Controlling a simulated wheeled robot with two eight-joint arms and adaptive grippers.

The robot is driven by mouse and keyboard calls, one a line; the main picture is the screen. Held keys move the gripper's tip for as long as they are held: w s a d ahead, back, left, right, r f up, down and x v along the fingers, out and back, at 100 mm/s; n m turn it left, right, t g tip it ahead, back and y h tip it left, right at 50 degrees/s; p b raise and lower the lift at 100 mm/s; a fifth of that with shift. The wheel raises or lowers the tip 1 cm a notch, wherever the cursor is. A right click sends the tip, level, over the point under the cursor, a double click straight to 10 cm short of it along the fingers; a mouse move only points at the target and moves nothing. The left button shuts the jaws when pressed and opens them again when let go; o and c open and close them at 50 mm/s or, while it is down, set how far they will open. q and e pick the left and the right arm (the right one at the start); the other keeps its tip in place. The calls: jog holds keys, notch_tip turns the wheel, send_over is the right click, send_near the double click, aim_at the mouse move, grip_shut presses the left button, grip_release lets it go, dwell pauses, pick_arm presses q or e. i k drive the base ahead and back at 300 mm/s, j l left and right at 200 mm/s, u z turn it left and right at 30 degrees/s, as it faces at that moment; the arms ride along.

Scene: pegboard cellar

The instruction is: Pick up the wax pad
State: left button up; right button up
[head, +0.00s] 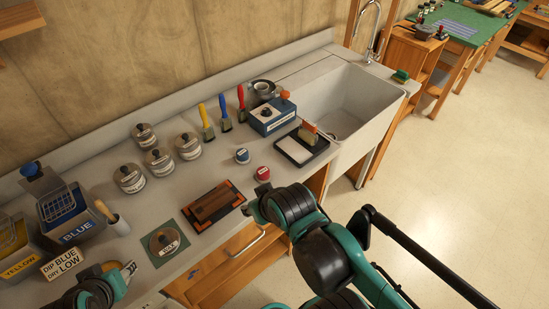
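A round grey-brown pad or tin (163,241) lies on a green square mat (151,257) at the counter's front. Its white label is small and looks like "WAX", but I cannot read it surely. My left gripper (128,269) is just left of and nearer than the mat, apart from the round piece. My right gripper (250,208) is at the counter's front edge, right of a dark brown block in a tray (236,198). Nothing shows held in either gripper, and their finger openings are too small to judge.
Several lidded tins (188,147) stand behind. A blue bin (75,228), a yellow bin (18,263) and a "DIP BLUE DRY LOW" sign (62,264) are at left. A black tray with a white pad (295,150) and a sink (345,105) are at right.

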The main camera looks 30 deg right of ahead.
aim_at(263, 175)
jog(key=z, duration=0.95)
